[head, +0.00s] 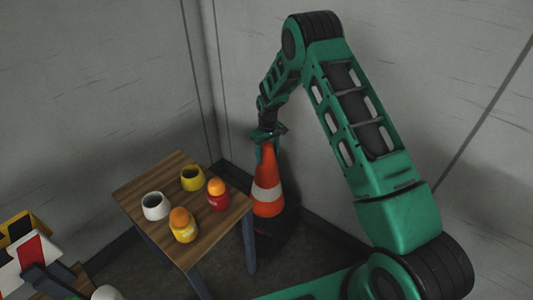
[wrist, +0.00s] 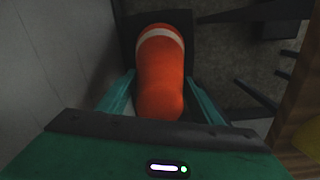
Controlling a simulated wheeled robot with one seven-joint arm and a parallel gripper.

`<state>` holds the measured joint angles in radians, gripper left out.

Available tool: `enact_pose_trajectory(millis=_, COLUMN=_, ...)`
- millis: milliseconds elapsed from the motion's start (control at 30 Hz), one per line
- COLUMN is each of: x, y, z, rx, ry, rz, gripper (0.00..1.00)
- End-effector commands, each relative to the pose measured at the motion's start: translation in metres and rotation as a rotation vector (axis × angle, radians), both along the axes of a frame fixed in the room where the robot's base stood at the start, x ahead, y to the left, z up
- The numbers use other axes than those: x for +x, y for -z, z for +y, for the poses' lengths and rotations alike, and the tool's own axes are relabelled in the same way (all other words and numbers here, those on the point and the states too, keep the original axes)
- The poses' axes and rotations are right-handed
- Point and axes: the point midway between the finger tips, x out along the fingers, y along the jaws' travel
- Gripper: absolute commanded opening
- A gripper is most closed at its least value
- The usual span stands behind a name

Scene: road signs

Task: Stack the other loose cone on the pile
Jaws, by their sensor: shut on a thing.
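An orange cone (head: 268,196) with a white band stands upright in the corner, just right of the wooden table, on a dark base. I cannot tell whether it is one cone or several nested together. My gripper (head: 267,143) points down and is shut on its tip. In the wrist view the cone (wrist: 160,75) runs between the two green fingers (wrist: 160,100), with its dark base beyond. No other separate cone shows in either view.
The wooden table (head: 151,183) carries a white cup (head: 155,206), a yellow cup (head: 193,178), a red jar (head: 217,195) and a yellow jar (head: 184,225). Signs (head: 28,246) stand at lower left. Grey walls close in behind the cone.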

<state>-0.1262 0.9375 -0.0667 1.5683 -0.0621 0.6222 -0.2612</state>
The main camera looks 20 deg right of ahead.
Motion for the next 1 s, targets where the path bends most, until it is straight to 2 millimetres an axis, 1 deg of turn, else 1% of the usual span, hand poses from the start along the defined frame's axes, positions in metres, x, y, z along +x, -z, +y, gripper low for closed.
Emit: enact_pose_trajectory(millis=1000, x=0.001, y=0.065, z=0.000, rx=0.000, ry=0.001, rz=-0.001, gripper=0.00)
